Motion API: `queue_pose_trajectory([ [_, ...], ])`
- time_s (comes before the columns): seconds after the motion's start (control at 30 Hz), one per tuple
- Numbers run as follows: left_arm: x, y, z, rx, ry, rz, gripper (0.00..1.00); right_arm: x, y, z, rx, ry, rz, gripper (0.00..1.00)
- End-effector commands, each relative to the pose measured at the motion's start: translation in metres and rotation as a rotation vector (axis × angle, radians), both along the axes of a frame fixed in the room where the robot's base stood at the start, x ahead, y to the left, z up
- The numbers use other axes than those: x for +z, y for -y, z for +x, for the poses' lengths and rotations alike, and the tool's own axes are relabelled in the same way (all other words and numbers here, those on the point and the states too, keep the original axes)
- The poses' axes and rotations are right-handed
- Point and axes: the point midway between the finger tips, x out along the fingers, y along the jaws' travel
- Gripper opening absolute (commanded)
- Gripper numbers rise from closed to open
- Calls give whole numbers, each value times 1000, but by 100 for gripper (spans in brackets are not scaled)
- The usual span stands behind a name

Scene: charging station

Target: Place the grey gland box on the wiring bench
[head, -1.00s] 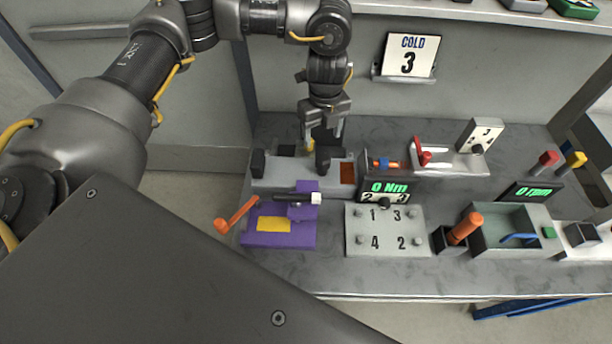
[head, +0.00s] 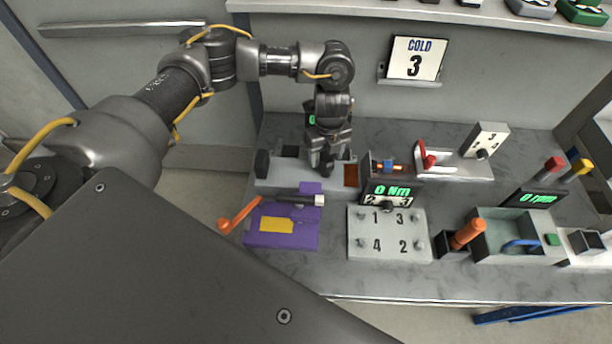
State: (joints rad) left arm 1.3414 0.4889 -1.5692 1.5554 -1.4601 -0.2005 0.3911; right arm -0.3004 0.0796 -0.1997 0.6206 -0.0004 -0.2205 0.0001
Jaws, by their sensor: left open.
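My left gripper (head: 324,162) points straight down over a long grey fixture (head: 278,181) with black blocks, at the back left of the wiring bench (head: 372,280). Its fingers are open, low by the fixture's right half, and I cannot tell whether they touch it. No box is clearly marked as the grey gland box. A grey housing (head: 532,9) lies on the shelf at the top right, partly cut off by the frame edge. My right gripper is not in view.
The bench is crowded. A purple fixture (head: 306,237) with an orange handle stands at front left, beside a numbered grey plate (head: 389,246). A green-grey tray (head: 483,248) is at right. A green housing (head: 582,11) lies on the shelf (head: 450,14). The bench's front strip is clear.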

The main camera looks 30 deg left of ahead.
Motion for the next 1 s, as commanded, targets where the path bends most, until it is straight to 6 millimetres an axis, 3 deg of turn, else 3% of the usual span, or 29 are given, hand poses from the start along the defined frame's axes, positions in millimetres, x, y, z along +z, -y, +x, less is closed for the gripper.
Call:
queue_pose_trajectory([
  [0.2, -26, 0, 0, 2, -2, 0, 63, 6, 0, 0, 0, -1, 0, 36],
  [0.5, -31, 0, 0, 1, 0, 0, 62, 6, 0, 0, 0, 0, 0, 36],
  [1.0, -31, 0, 0, 1, 0, 0, 0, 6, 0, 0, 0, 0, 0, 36],
])
